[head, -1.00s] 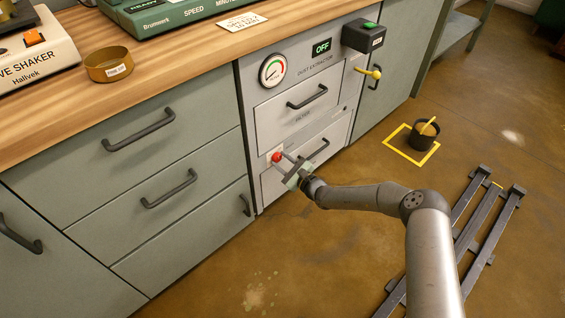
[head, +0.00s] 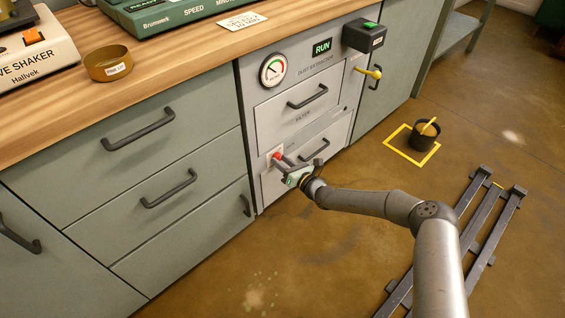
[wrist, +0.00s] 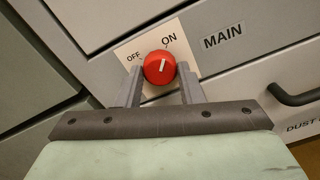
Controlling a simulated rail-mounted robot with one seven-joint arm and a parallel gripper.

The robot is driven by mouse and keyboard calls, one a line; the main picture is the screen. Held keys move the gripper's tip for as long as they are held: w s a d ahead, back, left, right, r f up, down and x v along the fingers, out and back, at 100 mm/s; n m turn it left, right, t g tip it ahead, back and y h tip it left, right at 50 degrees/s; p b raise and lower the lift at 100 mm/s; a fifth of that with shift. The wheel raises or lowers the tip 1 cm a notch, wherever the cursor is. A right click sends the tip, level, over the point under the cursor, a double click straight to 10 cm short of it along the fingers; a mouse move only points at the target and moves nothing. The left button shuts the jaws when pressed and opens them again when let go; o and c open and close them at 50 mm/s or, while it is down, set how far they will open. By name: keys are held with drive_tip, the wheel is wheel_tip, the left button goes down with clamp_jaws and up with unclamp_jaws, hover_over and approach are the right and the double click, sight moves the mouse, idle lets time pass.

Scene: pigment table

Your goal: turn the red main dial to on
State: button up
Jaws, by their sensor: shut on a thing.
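The red main dial (wrist: 159,67) sits on a white plate (wrist: 181,48) marked OFF and ON, beside a MAIN label. Its white pointer line points up toward ON. In the head view the dial (head: 277,157) is a small red spot low on the grey dust extractor (head: 290,100). My gripper (wrist: 160,74) is shut on the dial, one finger on each side. In the head view my gripper (head: 285,163) reaches the panel from the right. The extractor's display (head: 321,47) reads RUN.
A round gauge (head: 273,70) is above the dial. Drawer handles (head: 314,152) are close to the gripper's right. A yellow lever (head: 369,72) sticks out farther right. A black pot (head: 425,133) and a dark metal rack (head: 478,225) are on the floor.

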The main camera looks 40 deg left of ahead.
drive_tip(key=shift+f+m, duration=0.15)
drive_tip(key=shift+m, duration=0.55)
drive_tip(key=o, duration=1)
drive_tip(key=s+d+p, duration=0.3)
drive_tip(key=d+p, duration=0.1)
drive_tip(key=d, duration=1.3)
drive_tip(key=shift+s+p, duration=0.15)
drive_tip(key=shift+p, duration=0.2)
drive_tip(key=shift+d, duration=0.1)
